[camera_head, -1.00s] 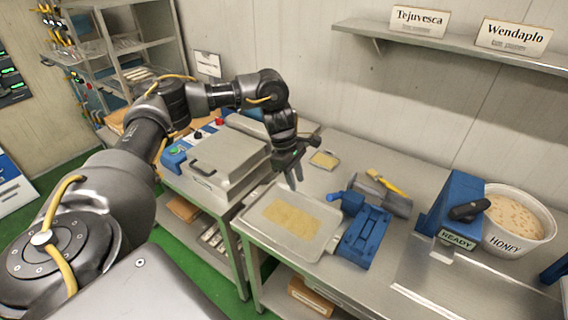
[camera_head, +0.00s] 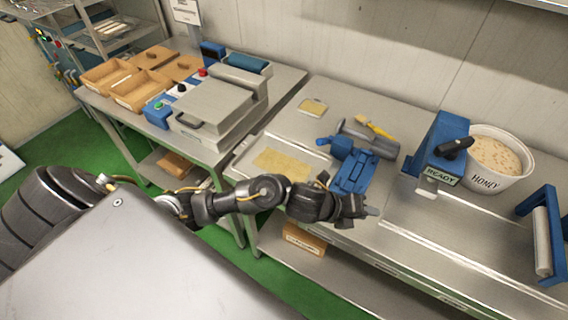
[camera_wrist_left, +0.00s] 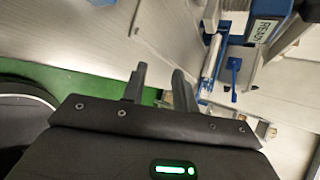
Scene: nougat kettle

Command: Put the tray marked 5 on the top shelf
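A shallow metal tray (camera_head: 243,165) with a flat tan sheet (camera_head: 283,163) lies on the steel table, partly hidden by my left arm. I see no number 5 on it. A metal rack (camera_head: 122,42) with shelves stands at the far left; its top is cut off by the picture edge. My left gripper (camera_head: 372,211) is over the table's front edge, right of the tray and in front of the blue device. In the left wrist view its two fingers (camera_wrist_left: 158,84) are apart with nothing between them. My right gripper is not in view.
A grey press (camera_head: 212,108) and wooden boxes (camera_head: 140,90) stand on the left table. A blue hand device (camera_head: 353,170), a blue stand marked READY (camera_head: 445,140), a honey tub (camera_head: 497,160) and a blue roller frame (camera_head: 545,235) are on the right. Green floor lies in front.

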